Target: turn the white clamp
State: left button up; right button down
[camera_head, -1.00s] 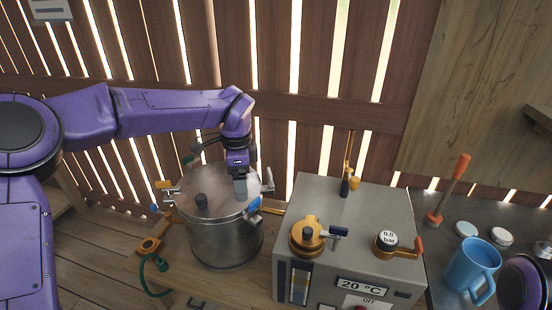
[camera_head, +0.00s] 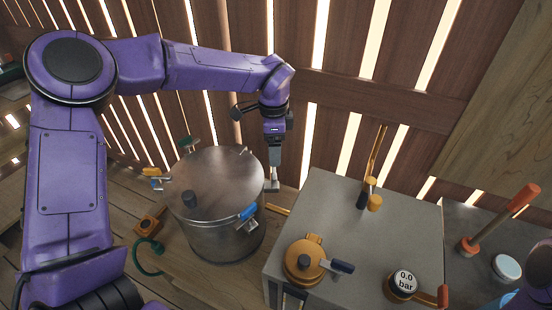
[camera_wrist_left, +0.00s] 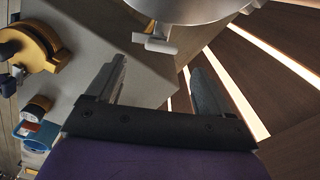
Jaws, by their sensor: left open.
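The steel pot (camera_head: 222,225) stands on the wooden bench with its lid on. A white clamp (camera_head: 271,186) sits at the right side of its rim, close to my left gripper (camera_head: 275,178). In the left wrist view the white clamp (camera_wrist_left: 155,42) is on the pot's edge (camera_wrist_left: 190,8). My left gripper (camera_wrist_left: 158,70) is open and empty there, with the clamp beyond its fingertips and roughly between them in the picture. In the head view the gripper points down beside the rim and partly hides the clamp. My right gripper is out of view.
A grey box (camera_head: 335,215) with an orange valve (camera_head: 305,261) and a gauge (camera_head: 403,282) stands to the right. The slatted wall is behind.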

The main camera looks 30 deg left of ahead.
aim_at(274, 180)
pick_arm(q)
jog(key=f, duration=0.2)
jog(key=f+p, duration=0.1)
jog(key=f, duration=0.4)
jog(key=shift+w+f, duration=0.1)
jog(key=shift+w, duration=0.3)
jog(key=shift+s, duration=0.4)
jog(key=shift+c, duration=0.3)
jog(key=shift+w, duration=0.15)
jog(key=c, duration=1)
